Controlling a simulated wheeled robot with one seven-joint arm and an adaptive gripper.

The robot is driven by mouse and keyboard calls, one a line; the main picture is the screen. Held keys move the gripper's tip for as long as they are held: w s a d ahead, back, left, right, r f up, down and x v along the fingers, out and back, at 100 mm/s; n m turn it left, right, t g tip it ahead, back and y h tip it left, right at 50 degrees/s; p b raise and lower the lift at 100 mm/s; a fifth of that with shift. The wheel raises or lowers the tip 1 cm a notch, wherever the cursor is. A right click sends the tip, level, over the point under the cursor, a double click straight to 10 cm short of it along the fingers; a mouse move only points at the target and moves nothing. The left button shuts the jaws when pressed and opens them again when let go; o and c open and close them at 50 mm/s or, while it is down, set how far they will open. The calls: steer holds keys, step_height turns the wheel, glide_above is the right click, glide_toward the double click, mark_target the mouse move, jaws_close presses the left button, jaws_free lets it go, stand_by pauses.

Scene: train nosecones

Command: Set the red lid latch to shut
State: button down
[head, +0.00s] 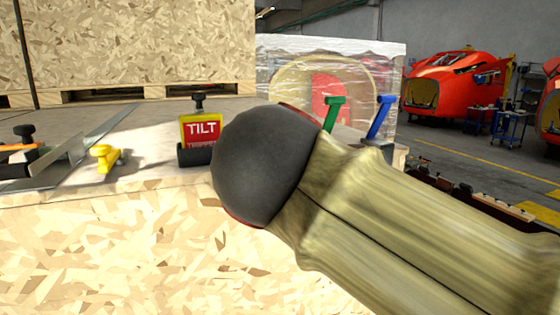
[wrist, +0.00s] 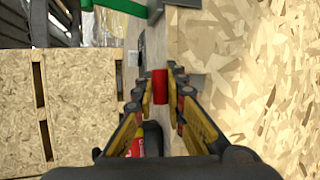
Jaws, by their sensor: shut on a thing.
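The red lid latch (wrist: 160,87) shows in the wrist view as a short red handle between my fingertips. My gripper (wrist: 162,90) is shut on it, with one finger on each side. In the head view my own arm covers both the gripper and the red latch. The base of the latch is hard to make out, so I cannot tell its exact angle.
A green latch (head: 333,112) and a blue latch (head: 380,118) stand to the right on the crate top, a yellow one (head: 103,157) to the left. A TILT indicator (head: 201,130) stands close beside my arm. A plastic-wrapped box (head: 385,62) is behind.

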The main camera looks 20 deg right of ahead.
steer(key=shift+f, duration=0.15)
steer(key=c, duration=1.9)
jaws_free()
steer(key=shift+o, duration=0.4)
steer(key=shift+s, duration=0.1)
steer(key=v, duration=1.2)
